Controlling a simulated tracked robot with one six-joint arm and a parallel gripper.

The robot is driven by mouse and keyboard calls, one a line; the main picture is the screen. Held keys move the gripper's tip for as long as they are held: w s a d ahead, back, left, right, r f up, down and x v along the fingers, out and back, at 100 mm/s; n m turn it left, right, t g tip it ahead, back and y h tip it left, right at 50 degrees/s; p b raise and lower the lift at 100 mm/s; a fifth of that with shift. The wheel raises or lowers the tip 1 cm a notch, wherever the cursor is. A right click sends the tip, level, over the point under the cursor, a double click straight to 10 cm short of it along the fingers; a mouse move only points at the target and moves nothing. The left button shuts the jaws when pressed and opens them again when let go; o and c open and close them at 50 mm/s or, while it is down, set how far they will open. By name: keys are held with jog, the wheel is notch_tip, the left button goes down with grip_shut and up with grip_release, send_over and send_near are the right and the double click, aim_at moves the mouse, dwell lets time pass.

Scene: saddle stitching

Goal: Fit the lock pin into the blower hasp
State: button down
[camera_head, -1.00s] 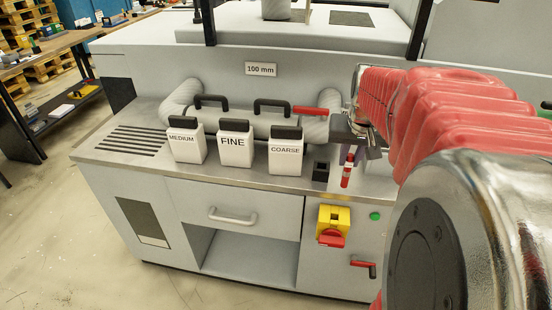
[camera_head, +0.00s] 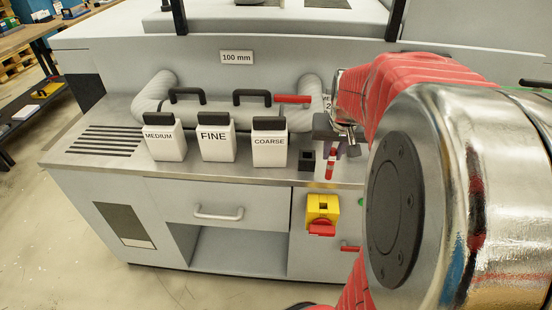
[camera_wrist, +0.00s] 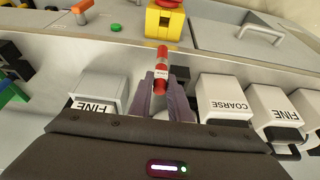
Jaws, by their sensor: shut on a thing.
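The lock pin (camera_head: 331,164) is a small red pin with a pale label band. It also shows in the wrist view (camera_wrist: 160,72), sticking out past the fingertips. My gripper (camera_head: 330,147) is shut on it above the counter's front edge; its dark grey fingers (camera_wrist: 167,98) flank the pin in the wrist view. A yellow block with a red handle, which looks like the blower hasp (camera_head: 322,211), is on the cabinet front below the pin. It shows at the top of the wrist view (camera_wrist: 165,22), beyond the pin's tip. The pin looks apart from it.
White boxes marked MEDIUM (camera_head: 164,140), FINE (camera_head: 216,142) and COARSE (camera_head: 269,148) stand on the counter left of my gripper. A small black holder (camera_head: 306,160) is close by. A red-handled lever (camera_head: 350,248) sits low right. The hasp's front is clear.

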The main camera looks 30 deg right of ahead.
aim_at(331, 168)
jog(key=f, duration=0.6)
jog(key=shift+s+f, duration=0.15)
jog(key=shift+s, duration=0.1)
jog(key=shift+w+f, duration=0.1)
jog(key=shift+f, duration=3)
jog(key=shift+f, duration=1.85)
jog(key=c, duration=1.6)
grip_release()
jog(key=shift+f, duration=0.1)
jog(key=shift+c, duration=0.2)
